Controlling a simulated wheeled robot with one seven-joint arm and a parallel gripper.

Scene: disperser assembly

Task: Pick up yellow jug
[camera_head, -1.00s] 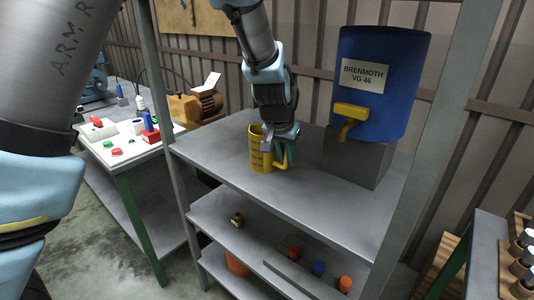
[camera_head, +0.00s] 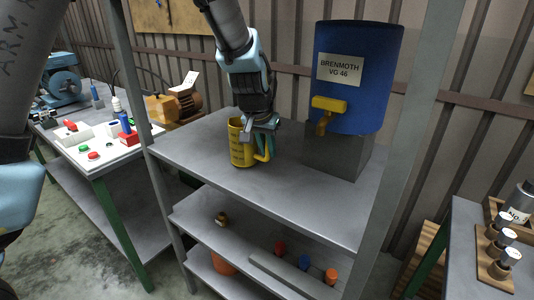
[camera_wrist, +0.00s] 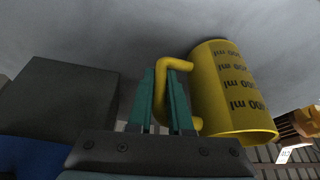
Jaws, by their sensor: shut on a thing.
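The yellow jug (camera_head: 241,146), with dark volume marks, is upright at the top shelf's left part, its handle toward the right. I cannot tell whether its base touches the shelf. My gripper (camera_head: 264,138) is at the handle side of the jug. In the wrist view the teal fingers (camera_wrist: 162,102) are shut on the yellow handle (camera_wrist: 176,64), and the jug body (camera_wrist: 230,92) is just to the right of the fingers.
A blue drum (camera_head: 358,75) with a yellow tap (camera_head: 327,108) stands on a grey block (camera_head: 337,155) right of the jug. The shelf's front part (camera_head: 290,205) is clear. Shelf posts (camera_head: 408,130) stand at the sides. A workbench (camera_head: 95,160) with small parts is at the left.

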